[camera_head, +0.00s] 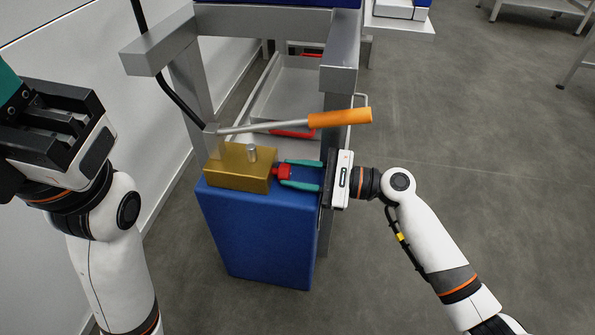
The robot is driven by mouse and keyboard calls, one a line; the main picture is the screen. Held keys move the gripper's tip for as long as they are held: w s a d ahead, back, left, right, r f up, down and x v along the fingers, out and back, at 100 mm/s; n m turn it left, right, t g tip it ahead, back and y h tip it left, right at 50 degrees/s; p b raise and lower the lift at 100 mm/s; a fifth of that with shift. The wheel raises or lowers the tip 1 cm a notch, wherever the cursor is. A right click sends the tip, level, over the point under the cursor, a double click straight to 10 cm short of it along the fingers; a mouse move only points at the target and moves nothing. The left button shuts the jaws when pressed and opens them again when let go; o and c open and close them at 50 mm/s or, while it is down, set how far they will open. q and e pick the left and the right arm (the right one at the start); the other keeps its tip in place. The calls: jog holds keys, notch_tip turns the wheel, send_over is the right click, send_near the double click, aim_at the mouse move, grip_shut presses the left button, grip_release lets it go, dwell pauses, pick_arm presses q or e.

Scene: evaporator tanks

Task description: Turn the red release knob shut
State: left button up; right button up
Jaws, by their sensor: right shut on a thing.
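The red release knob (278,172) sticks out from the right side of a gold valve block (228,168) on top of a blue box (258,232). My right gripper (286,173) comes in from the right, and its green fingers are shut on the red knob. The fingertips hide part of the knob. My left gripper (12,90) is raised at the left edge, well away from the block. It is partly cut off by the frame, so its opening cannot be judged.
A lever with an orange grip (340,117) reaches over the block, just above my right gripper. A grey metal frame (342,70) with a tray (287,95) stands behind. A white wall is on the left.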

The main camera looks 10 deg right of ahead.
jog(key=o, duration=1)
jog(key=shift+c, duration=0.2)
jog(key=shift+f, duration=0.1)
